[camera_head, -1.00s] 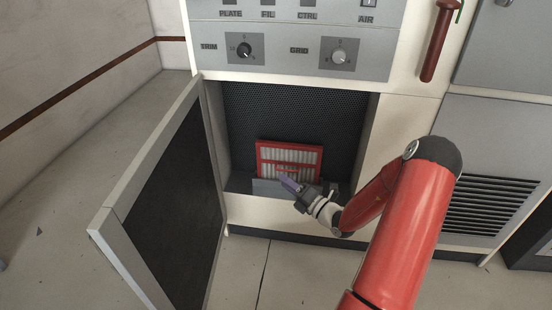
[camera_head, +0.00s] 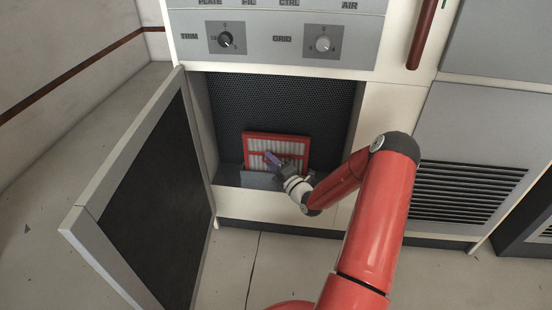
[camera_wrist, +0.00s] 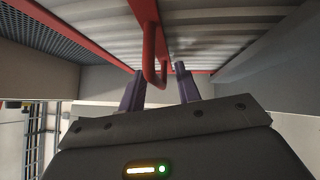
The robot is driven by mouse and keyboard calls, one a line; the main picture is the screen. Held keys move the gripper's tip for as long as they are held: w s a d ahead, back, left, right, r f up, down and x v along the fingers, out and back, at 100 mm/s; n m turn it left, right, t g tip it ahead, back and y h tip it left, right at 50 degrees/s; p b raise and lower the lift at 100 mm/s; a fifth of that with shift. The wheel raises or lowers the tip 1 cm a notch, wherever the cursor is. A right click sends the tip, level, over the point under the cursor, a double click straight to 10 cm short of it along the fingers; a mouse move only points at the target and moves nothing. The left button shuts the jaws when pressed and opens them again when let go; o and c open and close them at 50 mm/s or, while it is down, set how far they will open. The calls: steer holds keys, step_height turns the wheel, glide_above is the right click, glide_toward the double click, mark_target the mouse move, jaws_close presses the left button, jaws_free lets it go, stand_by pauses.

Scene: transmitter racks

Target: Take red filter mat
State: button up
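The red filter mat (camera_head: 292,145) has a red frame and pale pleats. It stands in the open compartment, leaning toward the dark mesh back. In the wrist view its red handle (camera_wrist: 154,45) hangs down between my two fingers, and its pleats (camera_wrist: 215,18) fill the top. My gripper (camera_head: 272,158) is in front of the mat, at its lower middle. In the wrist view my gripper (camera_wrist: 158,78) is open, with a finger on each side of the handle and gaps between.
The compartment door (camera_head: 145,195) stands open to the left. A knob panel (camera_head: 275,42) is above the opening. The compartment's right wall and the cabinet front (camera_head: 385,110) bound the space beside my arm. A louvred panel (camera_head: 467,190) is further right.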

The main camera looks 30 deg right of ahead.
steer(key=shift+c, duration=0.4)
jaws_close()
